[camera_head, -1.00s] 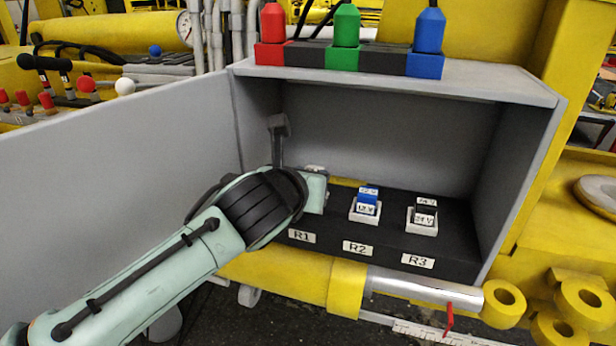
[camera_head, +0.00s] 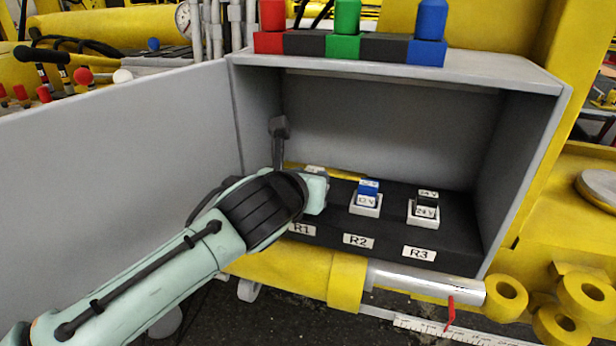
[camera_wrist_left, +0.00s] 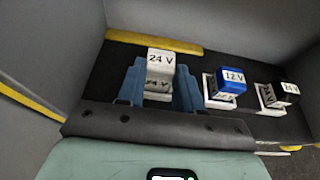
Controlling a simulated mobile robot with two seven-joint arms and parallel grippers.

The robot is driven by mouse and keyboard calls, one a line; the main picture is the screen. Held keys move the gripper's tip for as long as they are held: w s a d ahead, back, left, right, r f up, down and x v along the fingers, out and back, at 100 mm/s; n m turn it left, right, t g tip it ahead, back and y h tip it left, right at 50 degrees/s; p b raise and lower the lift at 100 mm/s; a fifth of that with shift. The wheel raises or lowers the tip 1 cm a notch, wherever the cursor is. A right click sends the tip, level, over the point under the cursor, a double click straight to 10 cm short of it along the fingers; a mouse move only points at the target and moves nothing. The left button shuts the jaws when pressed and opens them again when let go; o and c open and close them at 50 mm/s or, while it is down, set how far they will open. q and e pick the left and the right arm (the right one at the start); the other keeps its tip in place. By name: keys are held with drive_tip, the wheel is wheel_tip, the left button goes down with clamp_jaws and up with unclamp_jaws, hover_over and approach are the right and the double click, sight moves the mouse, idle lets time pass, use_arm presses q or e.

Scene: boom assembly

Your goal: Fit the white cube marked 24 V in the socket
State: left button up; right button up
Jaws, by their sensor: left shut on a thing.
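The white cube marked 24 V (camera_wrist_left: 160,62) is between the two blue fingers of my left gripper (camera_wrist_left: 158,80) in the left wrist view. The gripper is shut on it. A white socket with a 24 V label (camera_wrist_left: 156,87) shows just below the cube, between the fingers. I cannot tell whether the cube is fully seated in it. In the head view my left arm reaches into the grey box at position R1, and its wrist hides the fingers and most of the cube. My right gripper is in neither view.
To the right, a blue cube (camera_head: 368,187) sits in the R2 socket (camera_head: 365,207) and a black cube (camera_head: 428,197) in the R3 socket (camera_head: 423,217). The grey box (camera_head: 400,72) has walls on both sides and a roof above. Its front is open.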

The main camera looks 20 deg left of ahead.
use_arm(q)
drive_tip(key=shift+f, duration=0.2)
drive_tip(key=o, duration=1.1)
drive_tip(key=shift+s+r, duration=0.1)
drive_tip(key=shift+s, duration=0.05)
drive_tip(key=v, duration=1.3)
